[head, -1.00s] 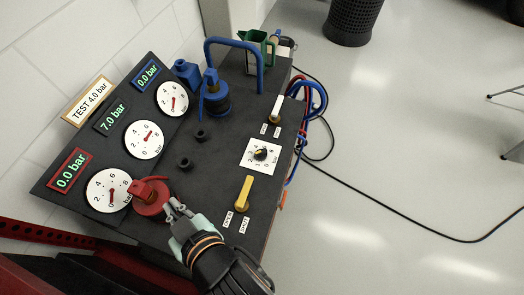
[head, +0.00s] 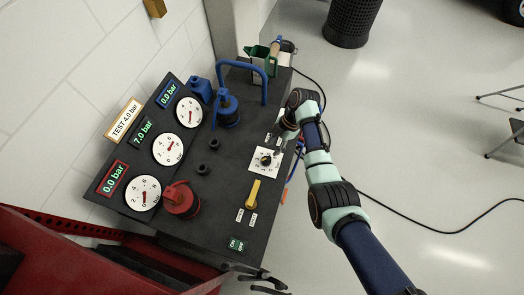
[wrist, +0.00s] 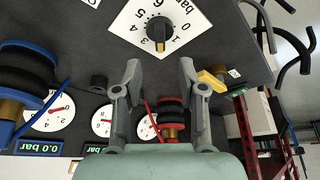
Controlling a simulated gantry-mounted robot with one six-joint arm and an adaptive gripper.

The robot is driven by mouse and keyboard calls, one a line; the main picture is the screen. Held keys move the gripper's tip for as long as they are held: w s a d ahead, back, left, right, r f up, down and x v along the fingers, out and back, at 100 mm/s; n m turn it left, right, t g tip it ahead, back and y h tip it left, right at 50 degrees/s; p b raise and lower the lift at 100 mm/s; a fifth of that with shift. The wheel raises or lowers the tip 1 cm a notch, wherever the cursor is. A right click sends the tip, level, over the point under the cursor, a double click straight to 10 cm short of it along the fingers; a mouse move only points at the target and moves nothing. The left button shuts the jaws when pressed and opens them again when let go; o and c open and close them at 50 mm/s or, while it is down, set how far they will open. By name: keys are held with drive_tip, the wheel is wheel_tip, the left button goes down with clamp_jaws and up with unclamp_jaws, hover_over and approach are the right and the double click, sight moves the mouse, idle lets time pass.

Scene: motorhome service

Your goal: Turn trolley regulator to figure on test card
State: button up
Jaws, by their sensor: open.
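The regulator knob (head: 265,160) is a small dark knob with a yellow mark on a white bar-scale plate on the trolley's black panel. It shows in the wrist view (wrist: 159,30), where the mark points down the picture, toward my gripper. The test card (head: 124,120) reads TEST 4.0 bar. The middle display (head: 144,133) reads 7.0 bar; the red-framed (head: 113,178) and blue-framed (head: 169,95) ones read 0.0 bar. My gripper (wrist: 160,72) is open and empty, its fingers apart from the knob. In the head view it is beside the dial plate, partly hidden by my wrist.
A yellow lever (head: 254,192) stands near the dial. A red coupling (head: 181,200) and blue coupling (head: 227,110) stand on the panel. A blue handle (head: 240,66) arches at the back, with hoses along the right edge. A green switch (head: 237,244) sits at the front.

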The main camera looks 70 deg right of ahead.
sight(266, 158)
drive_tip(key=b+x, duration=0.3)
drive_tip(key=x, duration=0.4)
drive_tip(key=shift+a+f, duration=0.15)
drive_tip(key=shift+f, duration=0.2)
clamp_jaws()
